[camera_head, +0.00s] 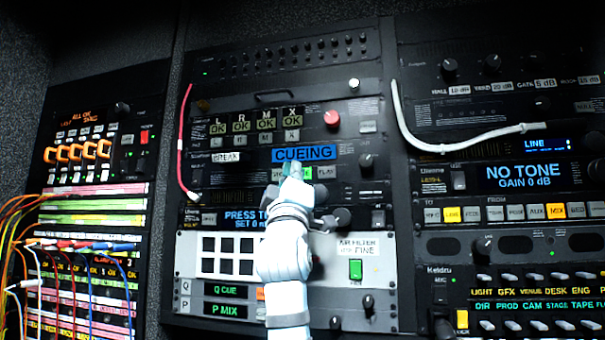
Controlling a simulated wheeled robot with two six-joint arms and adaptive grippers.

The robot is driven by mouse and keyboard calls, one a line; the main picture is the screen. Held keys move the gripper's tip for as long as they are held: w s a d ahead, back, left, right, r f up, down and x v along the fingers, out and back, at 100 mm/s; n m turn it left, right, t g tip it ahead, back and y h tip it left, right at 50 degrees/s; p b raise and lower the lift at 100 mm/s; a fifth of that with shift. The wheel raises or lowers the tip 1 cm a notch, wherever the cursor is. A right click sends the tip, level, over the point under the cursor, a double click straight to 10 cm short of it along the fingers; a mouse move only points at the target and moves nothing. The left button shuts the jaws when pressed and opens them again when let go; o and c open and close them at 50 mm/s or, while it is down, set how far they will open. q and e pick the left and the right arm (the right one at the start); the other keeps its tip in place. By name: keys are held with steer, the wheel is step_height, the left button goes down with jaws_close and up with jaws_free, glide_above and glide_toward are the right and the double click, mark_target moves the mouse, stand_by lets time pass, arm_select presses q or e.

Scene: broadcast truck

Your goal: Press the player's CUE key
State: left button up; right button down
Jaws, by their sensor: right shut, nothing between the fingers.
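The player is the rack unit with the blue display (303,153) that reads CUEING. A row of small keys sits just under that display. A pale key (277,174) shows at the left of my gripper, and a key that seems to read PLAY (325,172) shows at its right. The CUE key's label cannot be made out; my gripper covers part of the row. My right gripper (291,172) is shut and empty, with its tips in front of the key row. Whether they touch a key cannot be told. My left gripper is not in view.
A red knob (332,118) and a black knob (366,161) stick out nearby. A red cable (181,145) hangs at the left, and a white cable (425,145) loops at the right. Coloured patch cords (70,244) crowd the left rack.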

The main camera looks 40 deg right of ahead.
steer(key=shift+s+a+f+b, duration=0.1)
steer(key=shift+s+a+b, duration=0.3)
steer(key=shift+a, duration=0.1)
steer(key=s+a+b, duration=0.1)
steer(key=a, duration=0.1)
steer(key=s+a+b, duration=0.1)
steer(key=s+a, duration=0.1)
steer(key=shift+a, duration=0.1)
stand_by(0.3)
steer(key=shift+w, duration=0.1)
stand_by(0.7)
